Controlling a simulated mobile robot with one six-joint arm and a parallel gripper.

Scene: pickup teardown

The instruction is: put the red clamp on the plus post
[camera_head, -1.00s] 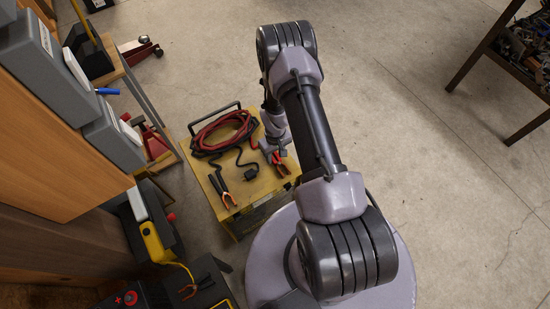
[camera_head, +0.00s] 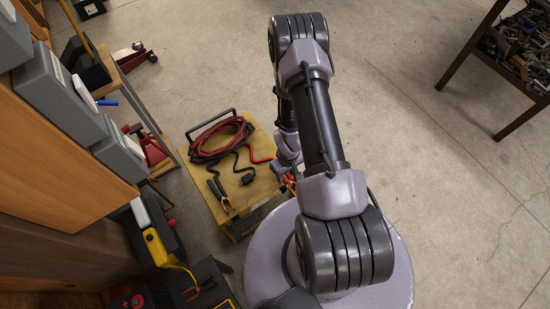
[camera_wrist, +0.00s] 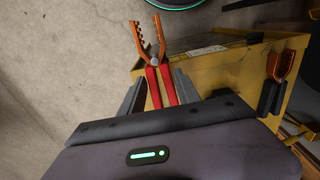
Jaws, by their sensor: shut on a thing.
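The red clamp (camera_wrist: 160,82) is between my gripper's fingers (camera_wrist: 158,92) in the wrist view, gripped by its red handles. Its copper-coloured toothed jaws point away from my gripper and stand apart. In the head view, my gripper (camera_head: 287,168) is at the right edge of the yellow cart, and the red clamp (camera_head: 290,181) is partly hidden by it. A red cable (camera_head: 258,160) runs from the coil to it. A red round part (camera_head: 137,300), possibly the plus post, sits on a black box at the bottom left; the box is cut by the frame edge.
The yellow cart (camera_head: 245,205) carries the coiled cables (camera_head: 222,138) and a black-handled clamp (camera_head: 218,190), also in the wrist view (camera_wrist: 275,82). Grey cases (camera_head: 60,90) and a yellow-black device (camera_head: 158,247) stand left.

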